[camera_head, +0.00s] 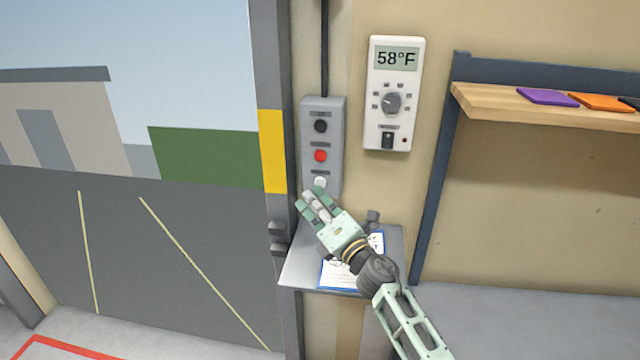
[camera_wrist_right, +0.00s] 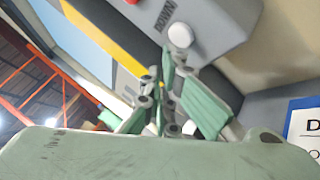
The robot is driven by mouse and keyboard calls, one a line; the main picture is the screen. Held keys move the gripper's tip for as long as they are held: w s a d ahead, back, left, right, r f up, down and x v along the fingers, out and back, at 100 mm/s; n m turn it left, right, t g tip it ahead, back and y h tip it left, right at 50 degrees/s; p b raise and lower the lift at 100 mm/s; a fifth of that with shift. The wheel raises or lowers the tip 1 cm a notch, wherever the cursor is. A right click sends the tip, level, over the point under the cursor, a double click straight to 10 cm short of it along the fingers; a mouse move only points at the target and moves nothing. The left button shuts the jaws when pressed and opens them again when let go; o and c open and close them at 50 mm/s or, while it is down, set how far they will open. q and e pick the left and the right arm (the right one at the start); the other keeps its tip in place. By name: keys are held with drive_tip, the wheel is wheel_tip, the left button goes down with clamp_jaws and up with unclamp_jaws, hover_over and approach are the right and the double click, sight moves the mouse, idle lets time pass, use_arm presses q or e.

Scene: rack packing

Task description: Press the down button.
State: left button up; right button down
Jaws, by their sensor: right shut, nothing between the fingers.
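A grey button box (camera_head: 335,139) is fixed to the wall beside the door frame. It has a black button (camera_head: 320,126) at the top, a red button (camera_head: 320,156) in the middle and a white button (camera_head: 320,181) at the bottom. In the right wrist view the white button (camera_wrist_right: 181,35) sits by the label "DOWN". My right gripper (camera_head: 312,197) is shut and empty, with its fingertips just below the white button. In the wrist view the fingertips (camera_wrist_right: 168,75) lie close to the button; I cannot tell whether they touch it. My left gripper is not in view.
A small grey shelf (camera_head: 300,268) with a paper (camera_head: 340,272) is below the box. A thermostat (camera_head: 394,93) hangs to the right. A wooden shelf (camera_head: 490,107) holds coloured pads. The doorway on the left is open to a paved yard (camera_head: 130,250).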

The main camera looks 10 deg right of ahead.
idle(0.4)
drive_tip(key=shift+w+d+b, duration=0.2)
drive_tip(key=shift+w+b, duration=0.1)
drive_tip(key=shift+w, duration=0.15)
